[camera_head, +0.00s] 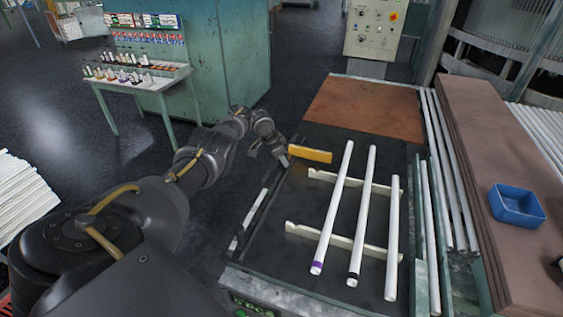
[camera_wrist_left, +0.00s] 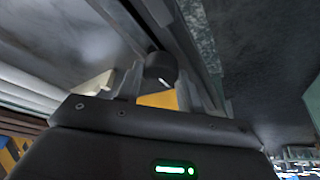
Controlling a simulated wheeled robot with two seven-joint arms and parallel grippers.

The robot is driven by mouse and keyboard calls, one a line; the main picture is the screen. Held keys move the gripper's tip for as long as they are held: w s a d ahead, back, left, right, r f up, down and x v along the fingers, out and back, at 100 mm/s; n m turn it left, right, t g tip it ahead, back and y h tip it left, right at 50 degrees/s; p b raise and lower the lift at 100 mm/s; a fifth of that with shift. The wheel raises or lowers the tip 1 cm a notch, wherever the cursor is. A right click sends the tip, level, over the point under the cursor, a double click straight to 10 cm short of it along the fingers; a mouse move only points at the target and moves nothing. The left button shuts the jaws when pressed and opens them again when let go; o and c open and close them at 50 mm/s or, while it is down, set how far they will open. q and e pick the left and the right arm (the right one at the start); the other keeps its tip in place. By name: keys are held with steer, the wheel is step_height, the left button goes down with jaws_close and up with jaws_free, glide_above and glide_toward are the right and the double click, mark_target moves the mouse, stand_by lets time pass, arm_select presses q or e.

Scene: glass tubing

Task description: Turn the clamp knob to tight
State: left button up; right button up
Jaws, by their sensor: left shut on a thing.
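The clamp knob (camera_wrist_left: 160,68) shows in the left wrist view as a short dark cylinder with a small white mark. My left gripper (camera_wrist_left: 160,84) is shut on it, with one finger on each side. In the head view, my left gripper (camera_head: 277,153) is at the left edge of the dark bench, just left of a yellow block (camera_head: 311,154). The knob is too small and too hidden by the gripper to make out there. A yellow surface (camera_wrist_left: 158,99) also shows between the fingers in the wrist view. My right gripper is in neither view.
Several white tubes, one of them (camera_head: 333,207), lie across two pale notched supports (camera_head: 324,236) right of the gripper. A brown plate (camera_head: 365,107) lies at the bench's far end. A blue bin (camera_head: 517,205) sits on brown boards at right.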

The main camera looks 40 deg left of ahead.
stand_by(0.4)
arm_select(q)
steer(key=o, duration=1)
steer(key=shift+p+v, duration=2.1)
steer(key=shift+v, duration=3.35)
steer(key=shift+f, duration=0.1)
